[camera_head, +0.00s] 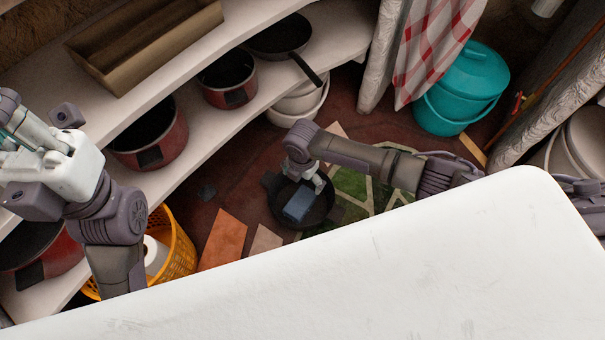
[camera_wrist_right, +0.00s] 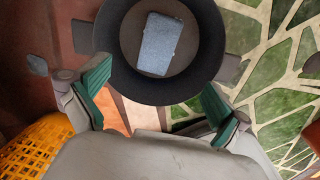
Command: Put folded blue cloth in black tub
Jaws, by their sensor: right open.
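The folded blue cloth (camera_head: 299,204) lies inside the black tub (camera_head: 326,207) on the floor. In the right wrist view the cloth (camera_wrist_right: 160,43) rests flat on the bottom of the round tub (camera_wrist_right: 212,42), clear of the walls. My right gripper (camera_head: 316,182) is above the tub. Its fingers are spread with nothing between them in the right wrist view (camera_wrist_right: 155,84), apart from the cloth. My left gripper (camera_head: 22,140) is raised at the left edge of the head view, away from the tub; its fingertips are not clear.
White shelves with red pots (camera_head: 228,80) and a pan (camera_head: 280,36) stand at the upper left. A yellow basket (camera_head: 180,252) is left of the tub. A teal bucket (camera_head: 462,88) stands at the back right. A white surface (camera_head: 400,270) fills the front.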

